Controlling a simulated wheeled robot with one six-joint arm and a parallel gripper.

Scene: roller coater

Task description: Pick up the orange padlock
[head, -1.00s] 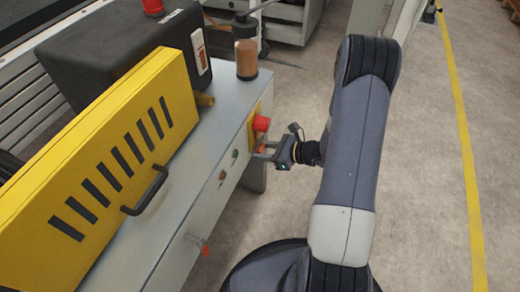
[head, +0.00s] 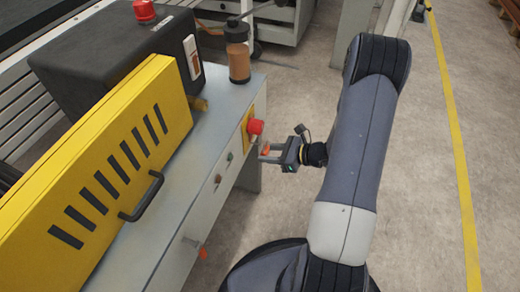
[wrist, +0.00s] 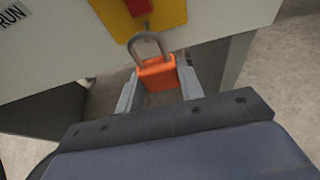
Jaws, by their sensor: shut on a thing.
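The orange padlock (wrist: 157,73) with its grey shackle is between the two fingers of my gripper (wrist: 158,88) in the wrist view. My gripper is shut on its body. The shackle points up toward the yellow plate on the machine front; I cannot tell whether it touches the plate. In the head view my gripper (head: 268,153) is just right of the machine's front panel, below the red button, and only a small orange part of the padlock (head: 265,149) shows.
The grey machine cabinet (head: 208,170) has a red button (head: 255,127) on a yellow plate. A yellow guard with a black handle (head: 144,200) is at left. Open floor (head: 440,200) lies to the right.

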